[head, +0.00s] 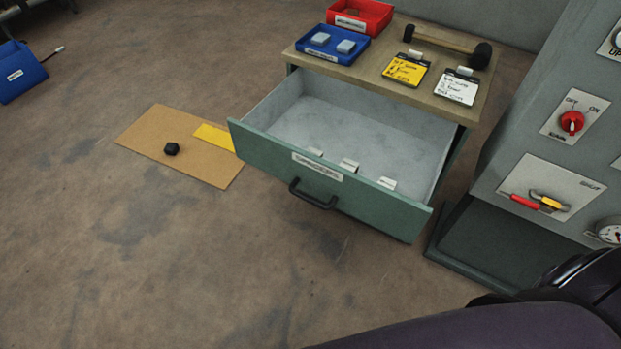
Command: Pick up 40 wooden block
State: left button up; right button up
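No block that I can read as marked 40 or clearly wooden shows in the head view. Several small pale blocks (349,166) lie in the open drawer (350,125), near its front wall. Two light grey blocks (346,46) sit in a blue bin (332,55) on top of the cabinet. Any marks on these are too small to read. Neither of my grippers is in view.
The cabinet top (450,103) also holds a red bin (360,16), a mallet (445,42), a yellow note (406,70) and a white note (457,88). A grey control panel (560,150) stands at right. A blue case (20,73) lies far left.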

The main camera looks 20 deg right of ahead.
aim_at(348, 164)
jog(key=z, duration=0.85)
